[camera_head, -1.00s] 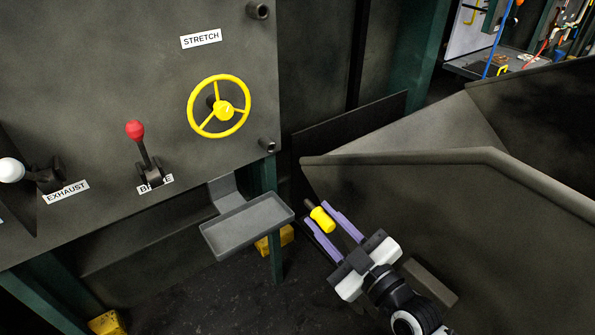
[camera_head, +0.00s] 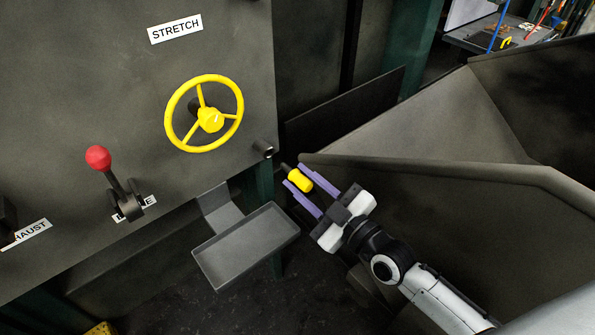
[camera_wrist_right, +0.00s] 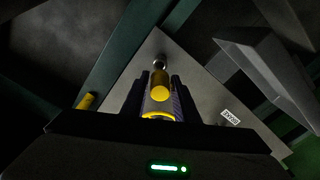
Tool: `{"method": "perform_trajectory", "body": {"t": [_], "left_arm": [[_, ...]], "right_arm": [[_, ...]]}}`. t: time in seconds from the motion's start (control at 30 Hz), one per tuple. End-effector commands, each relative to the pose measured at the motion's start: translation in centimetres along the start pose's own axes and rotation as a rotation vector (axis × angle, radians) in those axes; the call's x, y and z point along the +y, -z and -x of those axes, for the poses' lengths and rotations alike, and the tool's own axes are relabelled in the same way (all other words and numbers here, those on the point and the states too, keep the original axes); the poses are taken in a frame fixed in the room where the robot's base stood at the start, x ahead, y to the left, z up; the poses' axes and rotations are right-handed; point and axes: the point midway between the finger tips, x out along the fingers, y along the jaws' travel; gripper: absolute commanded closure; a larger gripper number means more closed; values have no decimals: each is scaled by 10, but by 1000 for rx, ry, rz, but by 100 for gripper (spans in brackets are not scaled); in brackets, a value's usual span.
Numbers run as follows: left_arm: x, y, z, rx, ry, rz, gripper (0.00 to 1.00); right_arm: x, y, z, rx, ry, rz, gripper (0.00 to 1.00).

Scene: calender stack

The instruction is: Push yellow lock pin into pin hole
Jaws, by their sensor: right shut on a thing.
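The yellow lock pin (camera_head: 300,180) has a yellow handle and a dark shaft. My right gripper (camera_head: 298,177) is shut on its handle with purple fingers, and the shaft points up and left. A short round socket (camera_head: 263,149), which looks like the pin hole, stands out from the panel's lower right corner. The shaft tip is close to the socket in the head view, with a small gap between them. In the right wrist view the pin's handle (camera_wrist_right: 159,88) lies in line with the socket (camera_wrist_right: 160,61) and hides the shaft. My left gripper is out of view.
The grey panel (camera_head: 100,60) carries a yellow handwheel (camera_head: 210,120) and a red-knobbed lever (camera_head: 98,158). An empty grey tray (camera_head: 245,250) hangs below the socket. A large dark sloped housing (camera_head: 450,200) lies close to the right of my right arm.

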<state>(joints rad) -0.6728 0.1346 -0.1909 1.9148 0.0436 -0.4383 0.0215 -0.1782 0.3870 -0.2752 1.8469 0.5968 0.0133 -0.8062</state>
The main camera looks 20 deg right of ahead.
Motion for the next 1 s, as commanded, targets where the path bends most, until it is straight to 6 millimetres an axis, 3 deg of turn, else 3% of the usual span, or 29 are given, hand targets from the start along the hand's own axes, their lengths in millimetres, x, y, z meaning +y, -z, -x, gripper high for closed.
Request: {"method": "perform_trajectory", "body": {"t": [0.2, 0.37, 0.7, 1.0], "left_arm": [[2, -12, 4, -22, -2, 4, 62], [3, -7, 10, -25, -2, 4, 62], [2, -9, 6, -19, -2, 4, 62], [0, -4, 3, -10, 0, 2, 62]], "right_arm": [[0, 1, 0, 1, -1, 0, 100], [2, 3, 2, -4, 0, 2, 100], [0, 1, -25, -2, -2, 2, 100], [0, 1, -38, -3, -1, 3, 100]]}}
